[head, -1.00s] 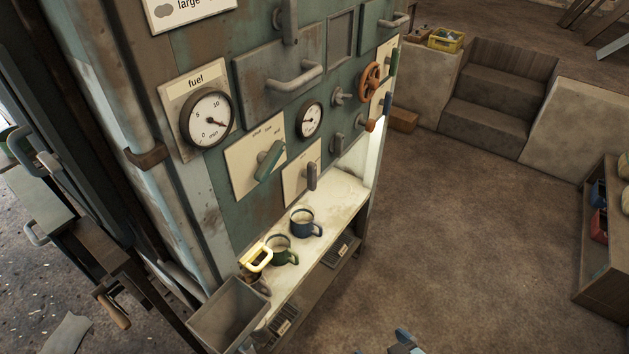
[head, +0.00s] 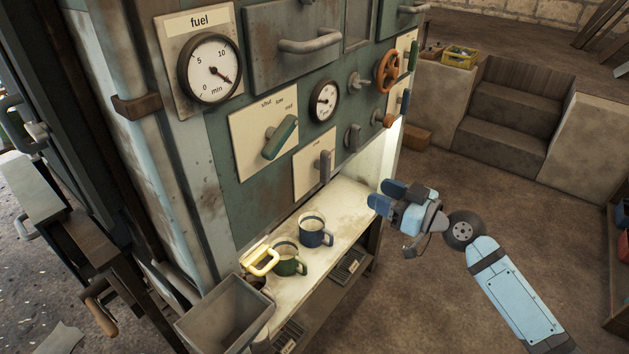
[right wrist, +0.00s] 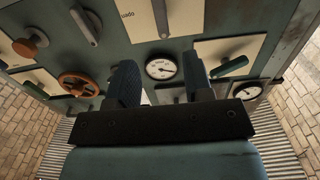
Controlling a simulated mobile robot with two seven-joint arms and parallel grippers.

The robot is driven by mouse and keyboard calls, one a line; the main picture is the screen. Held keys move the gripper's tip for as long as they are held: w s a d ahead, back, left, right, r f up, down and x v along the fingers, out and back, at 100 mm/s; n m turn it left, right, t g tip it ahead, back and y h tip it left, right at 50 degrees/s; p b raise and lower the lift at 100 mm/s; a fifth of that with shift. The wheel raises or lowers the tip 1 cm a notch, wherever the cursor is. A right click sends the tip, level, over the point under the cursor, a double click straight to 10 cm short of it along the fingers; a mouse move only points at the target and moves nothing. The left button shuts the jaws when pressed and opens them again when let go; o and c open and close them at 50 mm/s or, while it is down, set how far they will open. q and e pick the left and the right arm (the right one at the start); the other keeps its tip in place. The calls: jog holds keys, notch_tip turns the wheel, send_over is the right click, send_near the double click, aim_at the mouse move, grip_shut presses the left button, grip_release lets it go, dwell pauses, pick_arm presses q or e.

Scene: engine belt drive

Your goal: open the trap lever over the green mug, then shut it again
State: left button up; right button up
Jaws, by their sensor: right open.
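The green mug (head: 288,262) stands on the pale shelf at the foot of the machine's panel. I cannot tell which of these is the trap lever. My right gripper (head: 385,196) is open and empty, right of the shelf and apart from lever and mug. Its open fingers also show in the right wrist view (right wrist: 160,68), facing the panel. My left gripper is out of view.
A blue mug (head: 315,232) stands right beside the green one. A grey open bin (head: 222,318) is at the shelf's near end. A green-handled lever (head: 279,138), an orange wheel (head: 387,70) and several knobs stick out from the panel.

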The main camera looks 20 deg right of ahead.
aim_at(329, 166)
jog(key=p+x, duration=0.1)
jog(key=x, duration=0.3)
jog(key=p+x, duration=0.1)
jog(key=x, duration=0.4)
jog(key=r+p+x, duration=0.1)
jog(key=x, duration=0.4)
jog(key=shift+w+r, duration=0.1)
grip_shut()
